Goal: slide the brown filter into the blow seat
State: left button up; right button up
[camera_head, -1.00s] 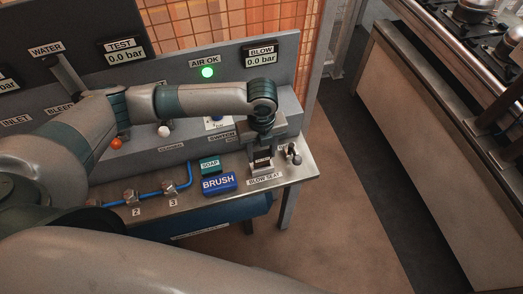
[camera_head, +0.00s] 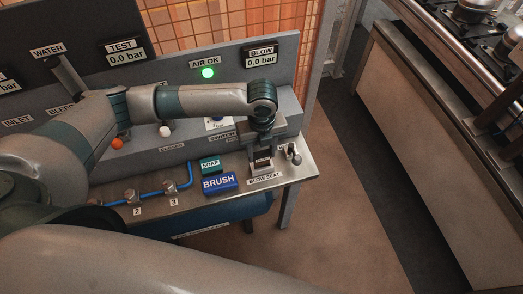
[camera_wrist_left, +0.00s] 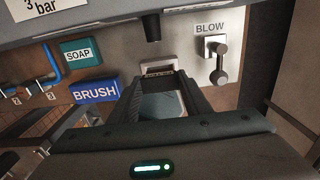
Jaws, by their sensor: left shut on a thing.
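My left gripper (camera_head: 262,150) points down over the blow seat (camera_head: 260,172) at the right end of the bench. It is shut on the brown filter (camera_head: 263,158), which shows as a small dark block with a pale label under the fingers. In the left wrist view the gripper's dark fingers (camera_wrist_left: 165,100) stand on either side of a grey-blue surface, with a small label at their tips. The fingers hide most of the seat, so I cannot tell how deep the filter sits in it. My right gripper is out of view.
The blow lever (camera_head: 293,153) stands close to the right of the gripper; it also shows in the left wrist view (camera_wrist_left: 219,60). The blue brush block (camera_head: 220,182) and teal soap block (camera_head: 210,165) lie to the left. The grey panel (camera_head: 285,105) rises behind. Open floor lies right of the bench.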

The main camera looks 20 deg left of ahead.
aim_at(262, 154)
pick_arm(q)
jog(key=shift+p, duration=0.35)
jog(key=shift+f, duration=0.45)
dwell(0.6)
jog(key=shift+f+b, duration=0.85)
jog(key=shift+f, duration=0.7)
jog(key=o, duration=1.5)
jog(key=shift+c, duration=0.2)
jog(key=shift+r, duration=0.1)
jog(key=shift+r, duration=0.55)
notch_tip(262, 154, up, 16)
jog(key=b, duration=0.4)
